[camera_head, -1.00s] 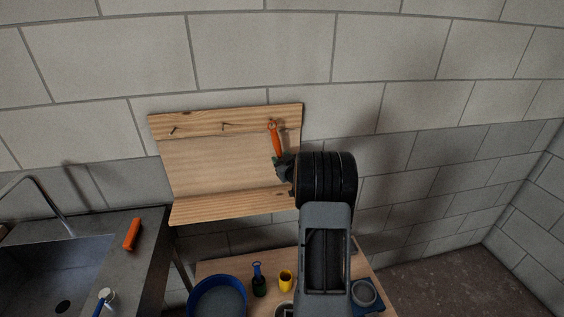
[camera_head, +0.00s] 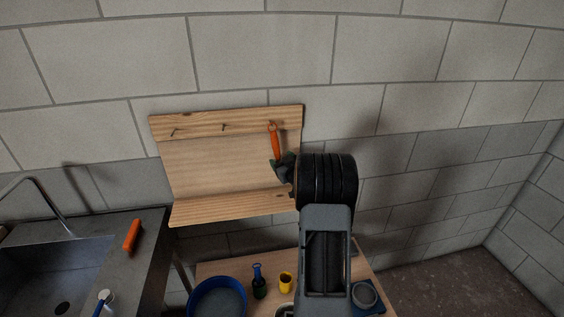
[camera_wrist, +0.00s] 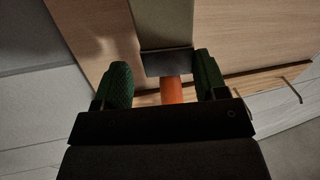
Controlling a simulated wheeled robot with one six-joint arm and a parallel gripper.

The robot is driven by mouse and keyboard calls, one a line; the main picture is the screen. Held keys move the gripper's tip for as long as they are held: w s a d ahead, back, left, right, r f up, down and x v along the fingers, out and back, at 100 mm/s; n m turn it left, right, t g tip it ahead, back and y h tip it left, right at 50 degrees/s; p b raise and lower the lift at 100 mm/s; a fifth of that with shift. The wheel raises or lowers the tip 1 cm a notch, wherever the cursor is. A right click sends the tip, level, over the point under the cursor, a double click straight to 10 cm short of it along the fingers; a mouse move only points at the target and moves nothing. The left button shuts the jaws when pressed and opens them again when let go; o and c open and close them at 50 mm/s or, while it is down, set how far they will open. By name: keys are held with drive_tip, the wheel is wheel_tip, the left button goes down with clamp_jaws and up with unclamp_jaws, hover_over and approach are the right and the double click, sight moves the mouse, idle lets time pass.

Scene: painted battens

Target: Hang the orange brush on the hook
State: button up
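The orange brush (camera_head: 275,142) is upright against the right part of the wall board, handle up. Its handle top is at the upper batten (camera_head: 200,124), where the right hook is hidden behind it. My gripper (camera_head: 283,166) is at the brush's lower part and hides the bristles in the head view. In the wrist view, my gripper's green fingers (camera_wrist: 163,82) stand apart, with gaps on both sides of the orange handle (camera_wrist: 171,90). A dark ferrule and pale bristles show beyond. Two bare hooks, left (camera_head: 175,131) and middle (camera_head: 223,127), show on the batten.
An orange object (camera_head: 132,236) lies on the counter beside the sink (camera_head: 60,270). The wall right of my arm is clear.

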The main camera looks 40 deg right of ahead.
drive_tip(key=shift+o, duration=0.6)
drive_tip(key=s+a+b, duration=0.2)
drive_tip(key=s+b, duration=0.1)
drive_tip(key=s, duration=1)
drive_tip(key=shift+s+a+r, duration=0.2)
drive_tip(key=shift+s+a, duration=0.1)
drive_tip(key=shift+a, duration=0.05)
